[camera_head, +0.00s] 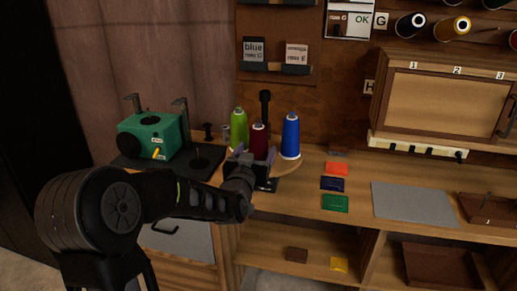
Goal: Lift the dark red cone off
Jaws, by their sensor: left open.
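The dark red cone (259,137) stands upright on a round wooden stand (292,164), between a lime green cone (239,126) and a blue cone (290,134). My left gripper (254,157) reaches in from the left, in front of the dark red cone's lower part. Its jaws are open, one finger to each side of that cone in the picture. The gripper hides the cone's base, and I cannot tell whether the fingers touch it. My right gripper is not in view.
A black post (265,106) rises behind the cones. A green machine (150,136) stands to the left on the bench. Coloured cards (334,202) and a grey mat (412,201) lie to the right. A wooden cabinet (444,100) hangs on the wall at right.

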